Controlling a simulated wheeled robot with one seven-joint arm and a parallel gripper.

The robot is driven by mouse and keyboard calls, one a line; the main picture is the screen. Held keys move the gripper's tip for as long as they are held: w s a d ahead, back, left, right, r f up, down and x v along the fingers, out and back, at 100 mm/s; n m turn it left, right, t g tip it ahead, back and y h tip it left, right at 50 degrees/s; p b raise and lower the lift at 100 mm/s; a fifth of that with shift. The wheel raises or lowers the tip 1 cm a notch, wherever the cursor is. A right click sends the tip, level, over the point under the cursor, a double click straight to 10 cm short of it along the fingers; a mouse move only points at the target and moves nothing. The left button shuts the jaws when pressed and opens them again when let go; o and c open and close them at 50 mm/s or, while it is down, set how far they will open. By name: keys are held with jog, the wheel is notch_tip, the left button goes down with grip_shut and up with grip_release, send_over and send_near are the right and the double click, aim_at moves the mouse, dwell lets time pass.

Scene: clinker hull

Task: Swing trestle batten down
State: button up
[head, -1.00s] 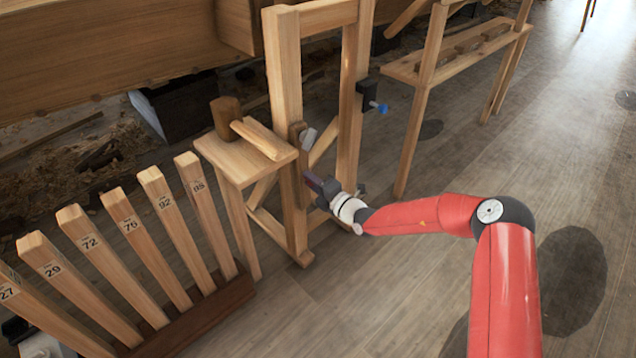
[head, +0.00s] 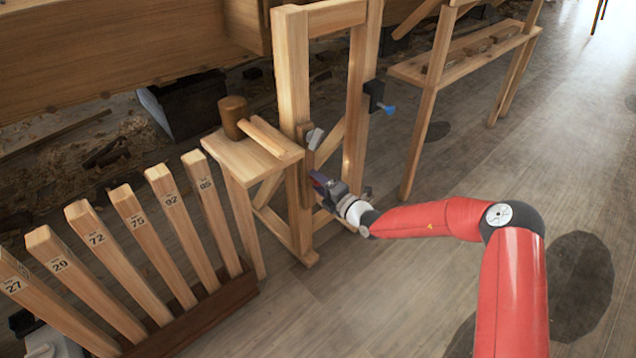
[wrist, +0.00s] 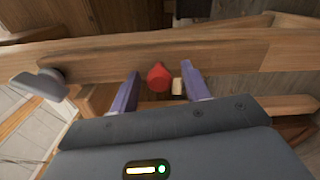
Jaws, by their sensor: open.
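The trestle (head: 292,75) is a tall wooden frame in the middle of the head view. A darker, narrow wooden batten (head: 306,158) stands upright along its near post, with a grey knob (head: 315,138) near the top. In the wrist view a long wooden bar (wrist: 225,55), probably this batten, crosses the picture, with the grey knob (wrist: 40,88) at its left. A red knob (wrist: 158,77) shows between my purple fingers. My gripper (head: 318,180) is open beside the batten's lower part. The fingers look close to the bar; contact cannot be told.
A small wooden stand (head: 240,158) with a mallet (head: 236,118) adjoins the trestle on the left. A rack of numbered stakes (head: 150,250) is at lower left. A black clamp with a blue handle (head: 388,109) is on the far post.

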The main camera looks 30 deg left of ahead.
jog(key=v, duration=0.7)
jog(key=shift+d, duration=0.15)
